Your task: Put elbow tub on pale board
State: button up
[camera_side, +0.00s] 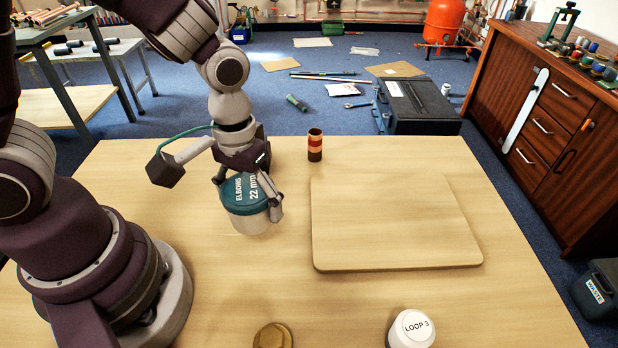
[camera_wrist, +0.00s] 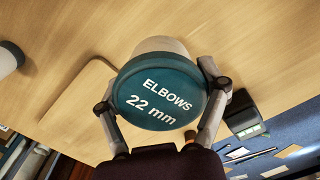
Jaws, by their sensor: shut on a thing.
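The elbow tub (camera_side: 247,204) is a pale tub with a teal lid marked "ELBOWS 22 mm". My gripper (camera_side: 249,199) is shut on it, with a finger on either side. The tub is upright or nearly so, to the left of the pale board; I cannot tell whether it touches the table. In the wrist view the tub (camera_wrist: 160,92) sits between the two fingers of my gripper (camera_wrist: 164,97), its lid facing the camera. The pale board (camera_side: 392,222) lies flat on the table with nothing on it. Part of it shows in the wrist view (camera_wrist: 75,105).
A brown cylinder with red and tan bands (camera_side: 315,145) stands behind the board's left corner. A white-topped "LOOP 3" container (camera_side: 411,328) and a tan round object (camera_side: 272,336) are at the front. The table (camera_side: 200,290) is clear between tub and board.

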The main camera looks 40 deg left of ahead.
jog(key=d, duration=0.1)
jog(key=s+d+m, duration=0.1)
jog(key=d+m, duration=0.1)
jog(key=shift+s+d+f, duration=0.1)
jog(key=shift+s+f, duration=0.05)
jog(key=shift+f, duration=0.1)
send_over(355, 229)
jog(key=shift+f, duration=2.45)
jog(key=shift+f, duration=0.15)
jog(key=o, duration=1.2)
jog(key=shift+o, duration=0.2)
